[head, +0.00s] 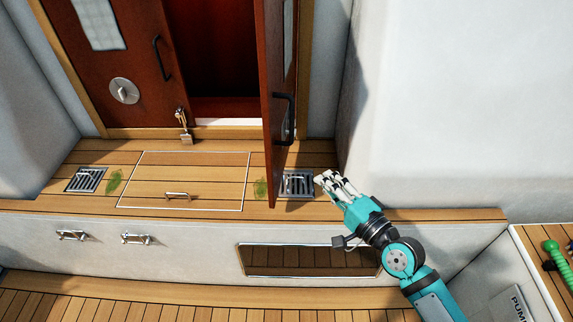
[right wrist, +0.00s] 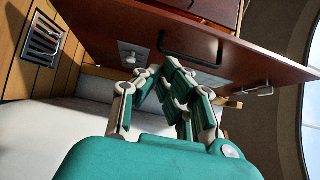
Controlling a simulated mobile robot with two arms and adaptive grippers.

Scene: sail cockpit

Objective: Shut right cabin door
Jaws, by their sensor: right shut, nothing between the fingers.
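The right cabin door (head: 275,95) is reddish-brown wood and stands open, swung out toward me and seen nearly edge-on in the head view. Its black handle (head: 285,118) is on the side facing right. My right gripper (head: 328,182) is shut and empty, low and to the right of the door, apart from it and above the deck near a drain grate. In the right wrist view the door (right wrist: 120,25) spans the top, with its black handle (right wrist: 190,62) beyond the fingers (right wrist: 160,75). My left gripper is not in view.
Drain grates (head: 86,179) and a hatch (head: 180,180) lie in the wooden deck.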

